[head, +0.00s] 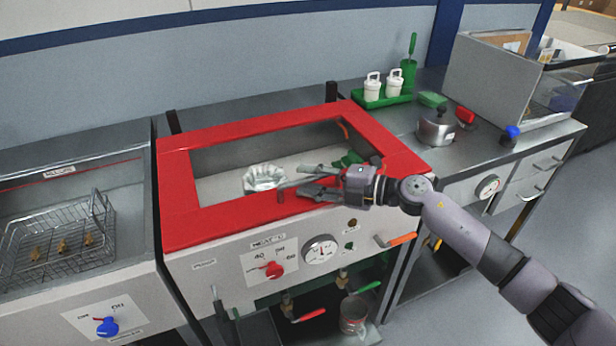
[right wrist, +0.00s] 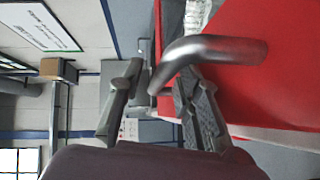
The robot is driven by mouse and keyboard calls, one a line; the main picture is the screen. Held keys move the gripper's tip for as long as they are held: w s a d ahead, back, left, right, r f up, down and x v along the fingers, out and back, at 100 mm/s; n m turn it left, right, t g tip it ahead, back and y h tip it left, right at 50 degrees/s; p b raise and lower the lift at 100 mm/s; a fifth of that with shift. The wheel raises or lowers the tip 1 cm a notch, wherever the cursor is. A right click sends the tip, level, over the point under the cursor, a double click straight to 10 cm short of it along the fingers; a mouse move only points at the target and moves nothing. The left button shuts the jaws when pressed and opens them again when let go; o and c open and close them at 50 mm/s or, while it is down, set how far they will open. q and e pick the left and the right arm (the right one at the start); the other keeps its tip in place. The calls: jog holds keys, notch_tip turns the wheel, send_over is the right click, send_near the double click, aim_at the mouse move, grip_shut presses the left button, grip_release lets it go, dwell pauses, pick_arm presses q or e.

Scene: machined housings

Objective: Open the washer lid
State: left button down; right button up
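The washer lid (head: 225,215) is a red frame around a large window. It lies flat on top of the white washer body (head: 205,285). A bent metal bar handle (right wrist: 215,50) stands out from the red lid in the right wrist view. My right gripper (head: 290,190) is over the lid's front edge, at the handle. In the right wrist view its two fingers (right wrist: 155,90) are apart, and the handle's bend crosses near the fingertips; I cannot tell whether they touch. My left gripper is not in view.
A silvery fluted bowl (head: 264,178) and green items show through the window. Left is a basin with a wire basket (head: 60,240). Right is a steel counter with a pot (head: 435,130) and a green tray with white shakers (head: 385,97). The washer front has a red knob (head: 273,269) and a gauge (head: 320,250).

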jog(key=shift+w+a, duration=0.15)
jog(key=shift+a, duration=0.1)
jog(key=shift+c, duration=0.3)
grip_shut()
dwell(0.5)
